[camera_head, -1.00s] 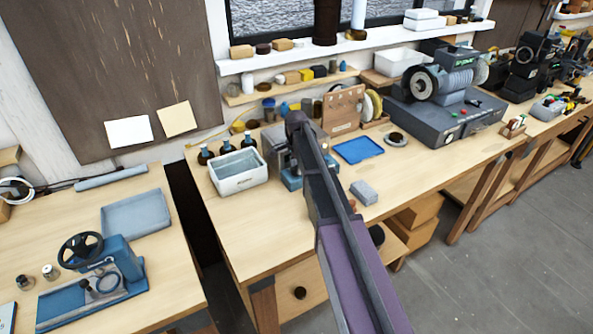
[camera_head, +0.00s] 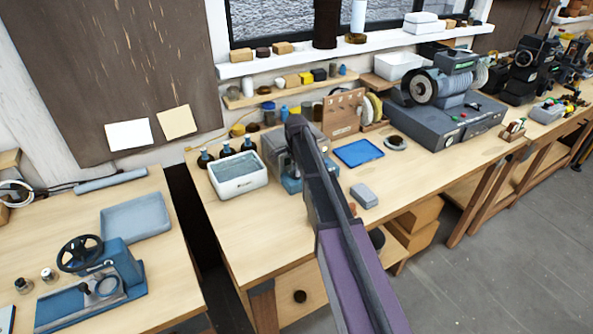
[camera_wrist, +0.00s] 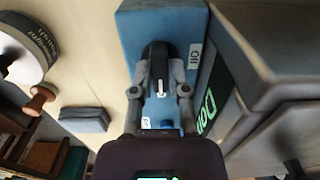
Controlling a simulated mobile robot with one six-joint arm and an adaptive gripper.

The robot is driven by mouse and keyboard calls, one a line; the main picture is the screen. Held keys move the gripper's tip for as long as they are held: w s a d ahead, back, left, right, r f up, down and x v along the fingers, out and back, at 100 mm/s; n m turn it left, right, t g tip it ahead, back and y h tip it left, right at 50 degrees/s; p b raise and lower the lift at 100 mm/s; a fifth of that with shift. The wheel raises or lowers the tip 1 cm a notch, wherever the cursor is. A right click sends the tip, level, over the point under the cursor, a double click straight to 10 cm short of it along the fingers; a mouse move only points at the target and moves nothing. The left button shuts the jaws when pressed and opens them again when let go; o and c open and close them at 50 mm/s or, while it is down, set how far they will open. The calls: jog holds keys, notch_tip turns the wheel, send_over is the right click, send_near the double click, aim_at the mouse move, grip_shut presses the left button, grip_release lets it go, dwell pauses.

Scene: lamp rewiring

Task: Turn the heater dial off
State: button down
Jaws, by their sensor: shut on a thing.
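The heater (camera_wrist: 140,28) is a blue box with a black dial (camera_wrist: 158,55) on its face, seen in the wrist view. The dial has a white pointer line, and a small white label sits to its right. My gripper (camera_wrist: 160,91) is shut on the dial, with one finger on each side of it. In the head view my arm covers most of the heater, and only a blue lower part (camera_head: 292,185) shows beside it. My gripper is hidden there behind the arm.
A box with a green display (camera_wrist: 206,103) stands right beside the heater. A white water tub (camera_head: 239,184) and dark bottles stand to the left on the bench. A blue tray (camera_head: 358,153) and a grey block (camera_head: 364,195) lie to the right. The front left of the bench is clear.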

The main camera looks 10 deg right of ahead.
jog(key=n, duration=0.4)
jog(key=shift+n, duration=0.3)
jog(key=n, duration=0.4)
jog(key=shift+n, duration=0.3)
jog(key=n, duration=0.8)
jog(key=shift+n, duration=0.3)
jog(key=c, duration=0.6)
grip_release()
